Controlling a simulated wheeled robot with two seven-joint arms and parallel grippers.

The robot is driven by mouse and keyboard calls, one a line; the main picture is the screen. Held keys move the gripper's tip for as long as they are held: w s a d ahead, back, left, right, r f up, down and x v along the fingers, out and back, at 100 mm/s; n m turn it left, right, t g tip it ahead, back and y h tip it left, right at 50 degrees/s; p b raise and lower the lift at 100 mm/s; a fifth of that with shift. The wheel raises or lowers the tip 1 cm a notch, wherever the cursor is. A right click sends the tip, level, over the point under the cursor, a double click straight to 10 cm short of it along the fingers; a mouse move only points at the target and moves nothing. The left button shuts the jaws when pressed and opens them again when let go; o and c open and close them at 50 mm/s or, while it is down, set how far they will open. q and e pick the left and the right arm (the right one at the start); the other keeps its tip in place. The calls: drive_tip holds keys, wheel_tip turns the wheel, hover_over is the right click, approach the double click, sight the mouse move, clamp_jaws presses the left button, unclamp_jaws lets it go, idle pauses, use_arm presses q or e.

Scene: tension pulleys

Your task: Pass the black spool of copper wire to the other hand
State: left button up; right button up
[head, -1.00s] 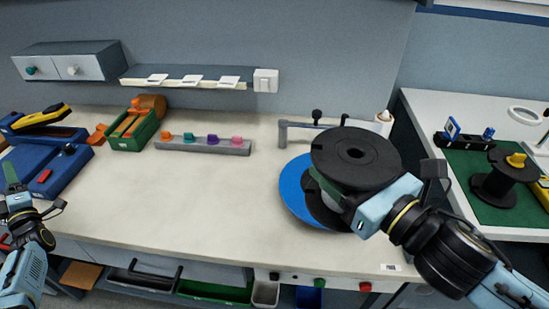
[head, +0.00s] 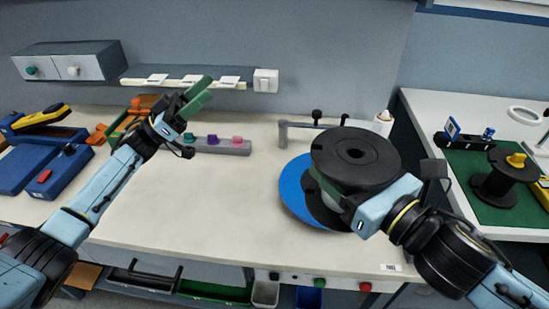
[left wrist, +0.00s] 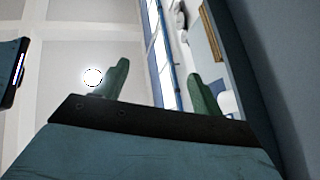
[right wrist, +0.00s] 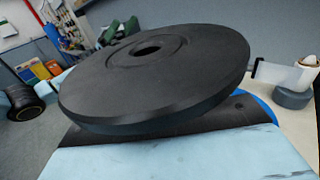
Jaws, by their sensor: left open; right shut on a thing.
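The black spool (head: 354,157) is held tilted above the right part of the workbench, its upper flange with the centre hole facing up. Its flange also fills the right wrist view (right wrist: 150,80). No copper wire is visible on it. My right gripper (head: 332,190) is shut on the spool between its flanges; the fingertips are mostly hidden. My left gripper (head: 198,94) is open and empty, raised over the back left of the bench, well apart from the spool. In the left wrist view its two green fingers (left wrist: 160,85) are spread with nothing between them.
A blue disc (head: 291,190) is behind and below the spool. A grey rail with coloured pegs (head: 230,147) and blue boxes (head: 62,172) are on the bench. The bench middle (head: 200,205) is clear. Another black spool (head: 495,187) stands on the right-hand green mat.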

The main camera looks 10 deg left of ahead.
drive_tip(key=shift+r, duration=0.1)
use_arm(q)
drive_tip(key=s+d+f+m+g+y, duration=0.2)
drive_tip(key=s+d+g, duration=0.3)
drive_tip(key=d, duration=0.4)
drive_tip(key=s+d+f+m+g+y, duration=0.2)
drive_tip(key=s+d+m+g, duration=0.2)
drive_tip(key=d, duration=0.5)
drive_tip(key=s+d+f+m+g+y, duration=0.2)
drive_tip(key=s+d+g, duration=0.4)
drive_tip(key=d, duration=0.4)
drive_tip(key=shift+s+m, duration=0.6)
drive_tip(key=shift+m, duration=0.1)
drive_tip(key=c, duration=1)
drive_tip(key=shift+r, duration=0.2)
drive_tip(key=shift+c, duration=0.6)
use_arm(e)
drive_tip(key=o, duration=1.6)
drive_tip(key=shift+c, duration=0.2)
